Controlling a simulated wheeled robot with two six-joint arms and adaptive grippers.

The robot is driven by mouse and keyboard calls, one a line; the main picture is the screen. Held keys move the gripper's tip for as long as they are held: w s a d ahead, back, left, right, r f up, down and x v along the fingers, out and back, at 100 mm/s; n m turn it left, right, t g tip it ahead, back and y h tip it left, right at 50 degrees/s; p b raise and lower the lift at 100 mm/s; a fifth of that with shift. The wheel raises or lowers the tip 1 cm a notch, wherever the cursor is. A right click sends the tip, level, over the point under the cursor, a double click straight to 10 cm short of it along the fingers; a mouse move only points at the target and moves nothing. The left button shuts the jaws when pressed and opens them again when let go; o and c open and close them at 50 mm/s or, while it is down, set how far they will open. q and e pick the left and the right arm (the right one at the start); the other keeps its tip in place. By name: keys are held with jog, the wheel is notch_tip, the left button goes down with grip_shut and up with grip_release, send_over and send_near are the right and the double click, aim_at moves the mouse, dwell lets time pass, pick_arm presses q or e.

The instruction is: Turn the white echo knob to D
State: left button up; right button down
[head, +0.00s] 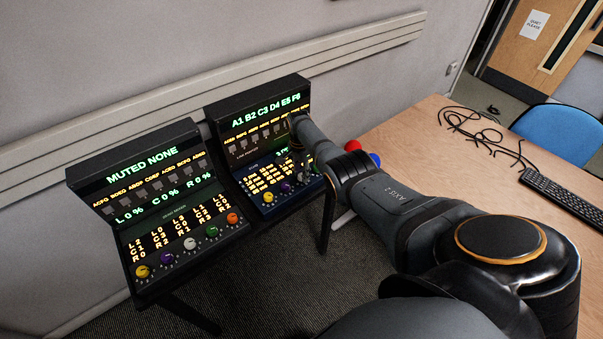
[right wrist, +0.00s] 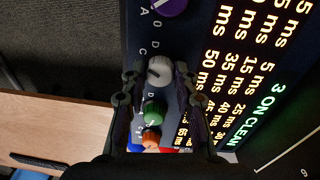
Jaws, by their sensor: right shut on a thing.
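Two black consoles stand on a dark bench in the head view. The right console (head: 222,128) has a lower panel with a row of coloured knobs. In the right wrist view the white knob (right wrist: 159,70) sits between the two fingertips of my right gripper (right wrist: 158,76), which is shut on it. A dark mark shows on the knob's face, but I cannot tell which letter it points to. Small letters lie beside the knobs. In the head view my right gripper (head: 302,166) is over the right console's knob row and hides most of the white knob. My left gripper is out of view.
A purple knob (right wrist: 169,6) is on one side of the white knob; green (right wrist: 154,111) and orange (right wrist: 151,138) knobs are on the other. The left console (head: 105,165) has its own white knob (head: 190,244). A wooden desk (head: 425,135) holds cables and a keyboard (head: 560,190).

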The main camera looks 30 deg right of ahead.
jog(key=m, duration=0.4)
jog(key=shift+m, duration=0.3)
jog(key=shift+m+y+p, duration=0.3)
jog(key=shift+m, duration=1.7)
jog(key=c, duration=1)
grip_release()
jog(key=shift+d, duration=0.1)
jog(key=shift+w+r, duration=0.1)
jog(key=shift+r, duration=0.45)
jog(key=r, duration=1.1)
jog(key=shift+w+d, duration=0.15)
jog(key=shift+w, duration=0.05)
